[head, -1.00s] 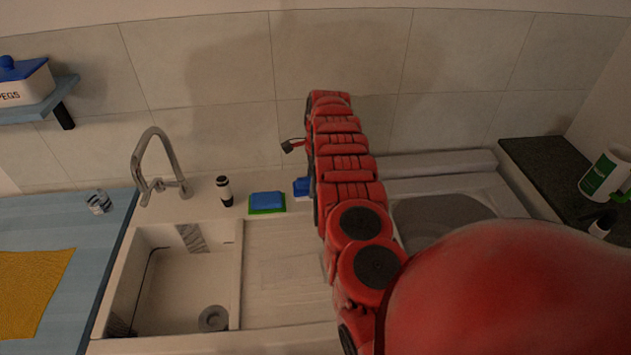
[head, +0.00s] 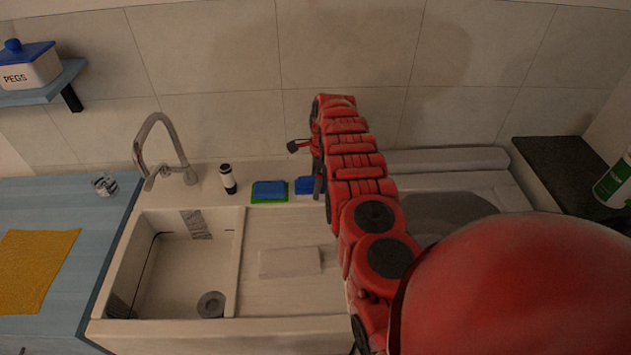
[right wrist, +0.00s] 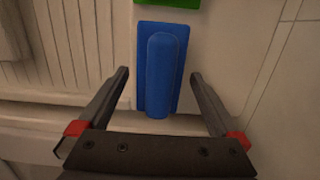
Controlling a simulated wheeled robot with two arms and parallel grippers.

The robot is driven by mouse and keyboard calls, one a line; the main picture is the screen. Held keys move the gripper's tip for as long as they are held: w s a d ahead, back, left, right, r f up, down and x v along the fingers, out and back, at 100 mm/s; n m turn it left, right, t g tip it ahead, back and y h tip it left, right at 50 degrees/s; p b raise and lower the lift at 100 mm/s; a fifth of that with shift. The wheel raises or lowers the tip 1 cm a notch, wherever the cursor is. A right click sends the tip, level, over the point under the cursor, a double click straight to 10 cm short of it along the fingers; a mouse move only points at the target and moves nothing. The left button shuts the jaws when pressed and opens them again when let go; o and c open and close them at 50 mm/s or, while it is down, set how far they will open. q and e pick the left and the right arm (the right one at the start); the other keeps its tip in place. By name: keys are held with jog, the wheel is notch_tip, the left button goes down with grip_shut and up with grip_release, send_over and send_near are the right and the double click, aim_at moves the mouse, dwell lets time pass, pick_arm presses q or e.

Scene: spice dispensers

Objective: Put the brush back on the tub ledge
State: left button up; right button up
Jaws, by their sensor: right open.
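The blue brush (head: 304,185) rests on the back ledge of the tub (head: 220,188). In the right wrist view the brush (right wrist: 164,75) is a blue slab with a rounded blue handle along its middle. My right gripper (head: 318,181) is beside the brush in the head view, with most of it hidden by my red arm. In the right wrist view the right gripper (right wrist: 160,75) is open, one finger on each side of the lower part of the brush. It is not closed on it. My left gripper is not in view.
A blue sponge on a green pad (head: 269,192) lies left of the brush. A dark bottle with a white band (head: 228,179) and a curved tap (head: 165,150) stand further left. The sink basin (head: 185,275) is empty. The tiled wall (head: 210,60) rises behind the ledge.

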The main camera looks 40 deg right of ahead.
jog(key=shift+a, duration=0.1)
jog(key=shift+w+r, duration=0.1)
jog(key=shift+r, duration=0.3)
notch_tip(320, 180, up, 12)
jog(key=d+b, duration=0.1)
jog(key=b, duration=0.1)
jog(key=shift+s+f+b, duration=0.25)
jog(key=shift+s+b, duration=0.1)
jog(key=shift+s, duration=0.05)
jog(key=shift+d, duration=0.15)
